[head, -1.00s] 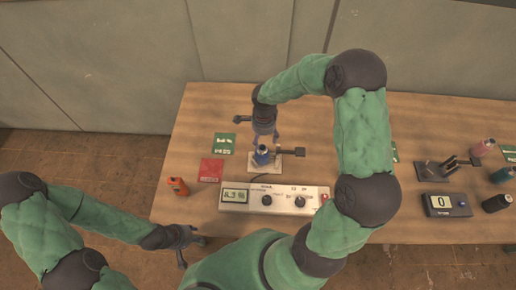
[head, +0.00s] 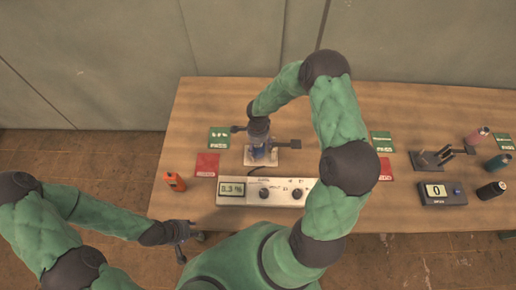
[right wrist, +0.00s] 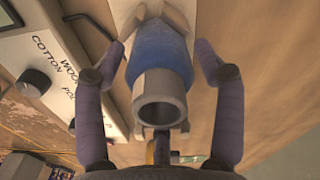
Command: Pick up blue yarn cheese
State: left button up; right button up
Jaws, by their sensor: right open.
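The blue yarn cheese (right wrist: 160,55) fills the middle of the right wrist view, with a hollow grey tube end (right wrist: 160,105) toward the camera. My right gripper (right wrist: 160,48) is open, with one finger on each side of the yarn. Gaps show between both fingers and the yarn. In the head view my right gripper (head: 258,140) is right over it. My left gripper (head: 187,243) is at the table's front edge, fingers apart and empty.
A meter box with dials (head: 266,192) stands just in front of the plate. A dark arm (head: 287,144) sticks out beside the yarn. An orange device (head: 176,182) lies left. A pegged stand (head: 430,160), a counter box (head: 442,193) and several yarn cones are right.

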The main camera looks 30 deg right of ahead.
jog(key=c, duration=1)
